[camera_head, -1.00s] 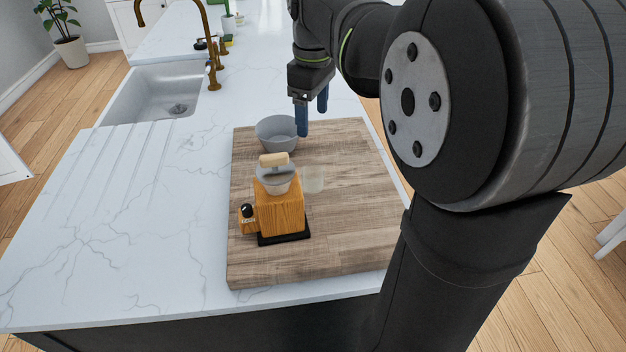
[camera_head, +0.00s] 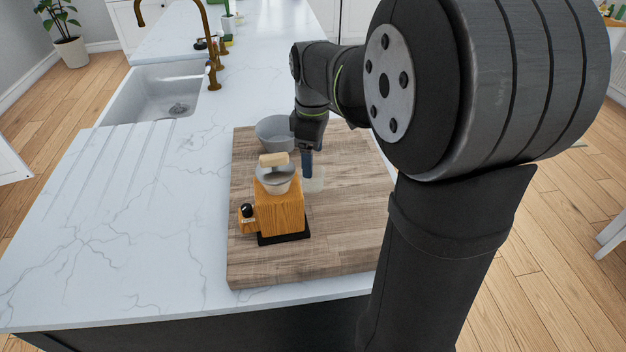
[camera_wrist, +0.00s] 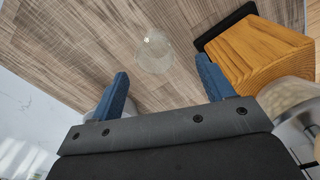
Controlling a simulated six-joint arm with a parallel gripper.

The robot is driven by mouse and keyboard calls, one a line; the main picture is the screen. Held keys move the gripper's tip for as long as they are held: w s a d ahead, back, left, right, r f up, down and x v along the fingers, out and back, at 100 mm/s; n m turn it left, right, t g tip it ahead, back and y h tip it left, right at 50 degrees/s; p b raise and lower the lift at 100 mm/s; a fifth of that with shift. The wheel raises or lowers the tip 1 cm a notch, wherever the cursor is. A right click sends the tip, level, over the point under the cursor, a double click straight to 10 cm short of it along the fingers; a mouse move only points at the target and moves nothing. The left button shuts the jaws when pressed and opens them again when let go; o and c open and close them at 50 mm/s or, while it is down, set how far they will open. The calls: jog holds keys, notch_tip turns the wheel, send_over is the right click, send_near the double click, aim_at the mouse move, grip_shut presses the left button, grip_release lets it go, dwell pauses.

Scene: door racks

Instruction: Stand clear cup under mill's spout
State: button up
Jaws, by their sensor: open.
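The wooden mill (camera_head: 281,207) stands on the cutting board with a metal hopper and a wooden grip on top. A dark knob or spout-like part shows low on its left side. The clear cup (camera_head: 314,181) stands on the board just right of and behind the mill; it also shows in the wrist view (camera_wrist: 154,52). My gripper (camera_head: 307,163) points down beside the cup in the head view. In the wrist view its blue fingers (camera_wrist: 160,88) are open and empty, with the cup beyond the tips and between their lines.
A grey bowl (camera_head: 274,134) stands on the wooden cutting board (camera_head: 345,240) behind the mill, partly hidden by my gripper. The board's front right is clear. A sink (camera_head: 160,92) with a brass tap lies at the back left of the marble counter (camera_head: 130,220).

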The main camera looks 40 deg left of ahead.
jog(key=f, duration=0.5)
jog(key=shift+w+a+f, duration=0.1)
jog(key=shift+w+a, duration=0.1)
jog(key=shift+w, duration=0.1)
jog(key=c, duration=1.2)
